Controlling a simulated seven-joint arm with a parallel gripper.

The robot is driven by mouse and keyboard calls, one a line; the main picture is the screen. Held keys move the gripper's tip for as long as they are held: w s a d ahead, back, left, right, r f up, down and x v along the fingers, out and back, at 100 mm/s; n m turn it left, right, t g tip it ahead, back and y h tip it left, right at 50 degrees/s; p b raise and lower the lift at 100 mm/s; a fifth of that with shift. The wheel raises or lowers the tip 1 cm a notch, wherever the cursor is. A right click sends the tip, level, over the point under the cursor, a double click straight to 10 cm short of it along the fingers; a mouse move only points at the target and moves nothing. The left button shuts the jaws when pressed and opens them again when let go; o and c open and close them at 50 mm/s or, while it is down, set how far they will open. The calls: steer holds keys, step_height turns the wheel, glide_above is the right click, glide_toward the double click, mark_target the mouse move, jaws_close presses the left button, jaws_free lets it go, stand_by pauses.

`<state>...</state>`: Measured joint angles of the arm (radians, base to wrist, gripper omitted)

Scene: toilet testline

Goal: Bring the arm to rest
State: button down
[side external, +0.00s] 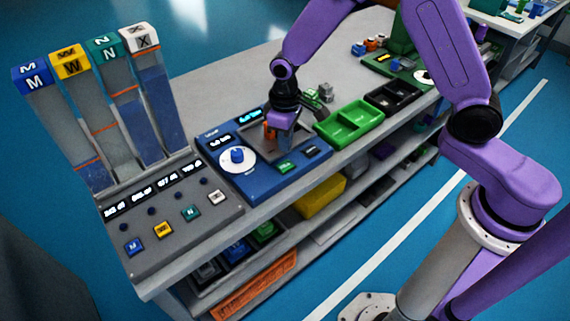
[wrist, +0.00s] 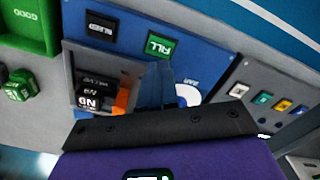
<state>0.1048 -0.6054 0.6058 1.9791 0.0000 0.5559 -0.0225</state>
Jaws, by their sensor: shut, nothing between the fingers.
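My arm reaches over the bench from the right. My gripper (side external: 279,136) points down just over the blue panel (side external: 250,185), close to its recessed grey tray. In the wrist view the fingers (wrist: 160,83) are together with nothing between them. They show between the green FILL button (wrist: 159,45) and the dark gripper body. A grey, black and orange block (wrist: 98,92) sits in the recess beside the fingers; I cannot tell whether they touch it. In the side view my gripper partly hides the recess.
The grey console (side external: 175,225) with tall M, W, N and X columns stands at the left. A green two-compartment tray (side external: 349,122) and a black tray (side external: 394,97) lie to the right. A small green block (wrist: 19,84) stands near the panel.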

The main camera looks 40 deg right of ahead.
steer(key=s+d+r+n, duration=0.2)
steer(key=s+d+r, duration=0.1)
steer(key=s, duration=0.6)
steer(key=s+d+r+n, duration=0.2)
steer(key=s+r, duration=0.4)
steer(key=s, duration=0.3)
steer(key=s+d+r+n, duration=0.2)
steer(key=s+d+r, duration=0.3)
steer(key=s, duration=0.5)
steer(key=shift+n, duration=0.3)
